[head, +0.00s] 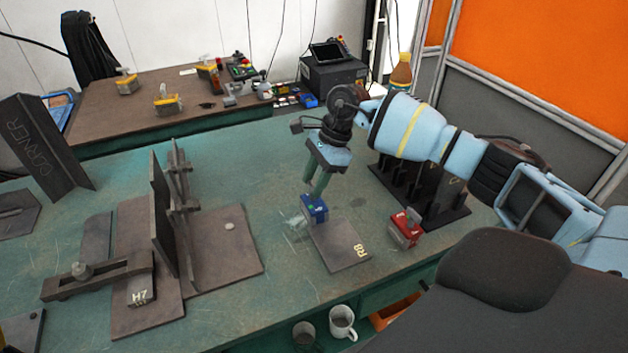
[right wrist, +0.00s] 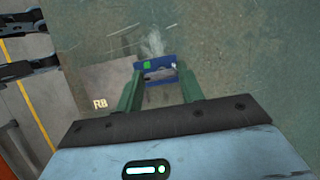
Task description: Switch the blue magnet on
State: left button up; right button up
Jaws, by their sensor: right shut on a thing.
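The blue magnet (head: 314,209) stands on the green table at the far left corner of a flat steel plate marked R8 (head: 341,246). My right gripper (head: 316,194) reaches down to it from above, its green fingers at the top of the magnet. In the right wrist view the blue magnet (right wrist: 155,66) shows a small green patch on its left part, and my right gripper (right wrist: 160,78) has a finger on each side of it. The fingers are shut on the magnet's upper part; the exact contact is partly hidden. My left gripper is not in view.
A red magnet (head: 406,228) stands right of the plate, near a black rack (head: 421,190). A steel fixture with upright plates (head: 163,215) fills the left of the table. Mugs (head: 342,322) sit below the front edge. The table behind the blue magnet is clear.

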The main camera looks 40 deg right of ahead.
dwell(0.3)
jog(key=o, duration=1)
jog(key=v, duration=0.7)
jog(key=shift+r, duration=0.35)
jog(key=shift+d, duration=0.15)
